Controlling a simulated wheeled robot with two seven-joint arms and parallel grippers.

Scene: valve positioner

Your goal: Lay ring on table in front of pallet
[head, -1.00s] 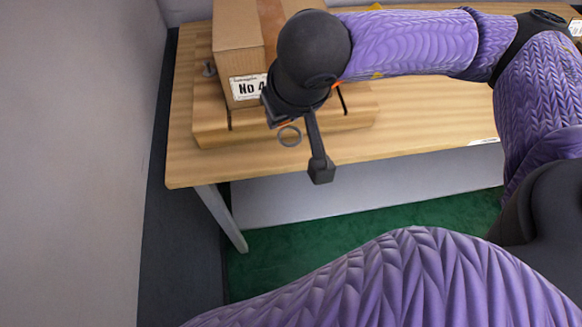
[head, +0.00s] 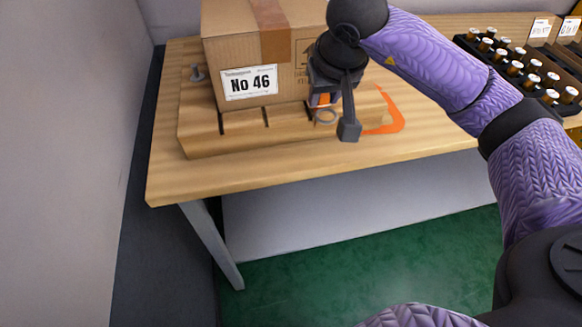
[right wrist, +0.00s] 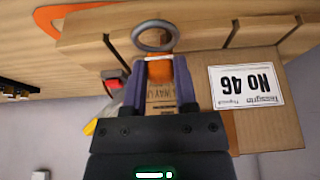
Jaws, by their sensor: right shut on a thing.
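A grey ring (head: 326,117) with an orange part hangs at the fingertips of my right gripper (head: 322,99). In the right wrist view the gripper (right wrist: 160,72) is shut on the orange part, and the ring (right wrist: 153,36) sticks out beyond the fingertips. The wooden pallet (head: 205,142) lies on the table (head: 270,173). In the head view the ring overlaps the pallet's front right part; I cannot tell its height. My left gripper is not in view.
A cardboard box (head: 222,50) labelled No 46 stands on the pallet, close to my right gripper. A grey bolt-like piece (head: 197,73) is at the pallet's left. An orange marking (head: 395,112) is right of the pallet. A black rack (head: 480,52) stands further right. The table's front strip is clear.

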